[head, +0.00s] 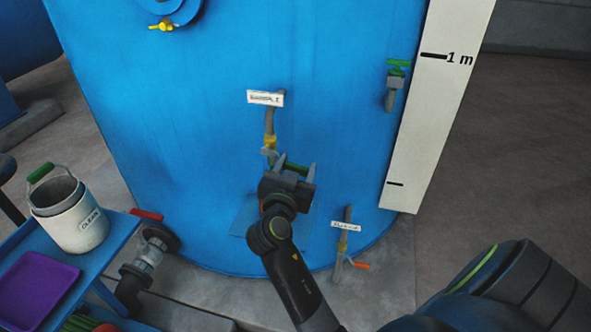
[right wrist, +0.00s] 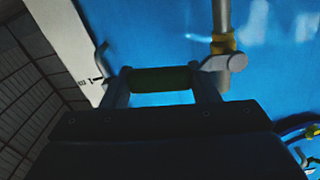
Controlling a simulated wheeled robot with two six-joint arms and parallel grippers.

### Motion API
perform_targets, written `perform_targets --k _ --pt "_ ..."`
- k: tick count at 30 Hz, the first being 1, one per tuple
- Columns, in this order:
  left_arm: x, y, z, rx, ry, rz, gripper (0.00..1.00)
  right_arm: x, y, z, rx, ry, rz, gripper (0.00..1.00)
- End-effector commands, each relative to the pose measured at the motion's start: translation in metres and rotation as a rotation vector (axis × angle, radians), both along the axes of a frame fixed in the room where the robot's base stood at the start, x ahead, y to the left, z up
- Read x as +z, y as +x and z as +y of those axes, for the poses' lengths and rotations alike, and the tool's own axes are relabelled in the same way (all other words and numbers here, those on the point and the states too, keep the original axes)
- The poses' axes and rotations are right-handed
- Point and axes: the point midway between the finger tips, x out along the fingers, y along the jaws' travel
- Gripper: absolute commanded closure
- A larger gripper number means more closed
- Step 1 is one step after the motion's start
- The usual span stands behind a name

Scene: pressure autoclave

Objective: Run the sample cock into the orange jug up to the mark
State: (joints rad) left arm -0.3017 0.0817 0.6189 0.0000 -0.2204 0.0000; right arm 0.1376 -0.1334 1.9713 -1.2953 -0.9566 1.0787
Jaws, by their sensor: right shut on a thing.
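The sample cock is a grey pipe with a yellow fitting (head: 270,141) below a white label plate (head: 265,98) on the blue tank. Its green lever handle (head: 295,168) sticks out to the right. My right gripper (head: 288,163) is shut on this handle. In the right wrist view the green grip (right wrist: 160,78) lies across between the two fingers, and the cock's pipe (right wrist: 221,40) stands just to the right. The cock's outlet is hidden behind my right gripper. I cannot make out an orange jug. My left gripper is not in view.
A whitish pail with a green handle (head: 78,225) stands on a blue cart (head: 112,243) beside a purple tray (head: 38,288). Another labelled pipe with an orange lever (head: 360,266) is at lower right. A red-handled valve (head: 147,214) and a scale board (head: 440,90) flank the tank (head: 200,120).

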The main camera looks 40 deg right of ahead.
Motion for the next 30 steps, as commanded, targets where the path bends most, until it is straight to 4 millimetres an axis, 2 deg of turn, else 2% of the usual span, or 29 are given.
perform_targets --k 8,20,21,22,30 --pt "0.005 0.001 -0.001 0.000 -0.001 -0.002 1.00 0.015 0.000 0.000 0.001 -0.107 0.124 0.86" --pt "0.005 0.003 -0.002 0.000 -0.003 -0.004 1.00 0.018 0.000 -0.001 -0.001 -0.130 0.146 0.86" --pt "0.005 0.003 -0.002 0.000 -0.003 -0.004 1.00 0.018 0.000 -0.001 0.000 -0.130 0.146 0.40" --pt "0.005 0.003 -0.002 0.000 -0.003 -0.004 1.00 0.018 0.000 -0.001 0.000 -0.130 0.146 0.36" --pt "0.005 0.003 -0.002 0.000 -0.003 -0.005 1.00 0.017 0.000 0.000 0.000 -0.125 0.145 0.36"
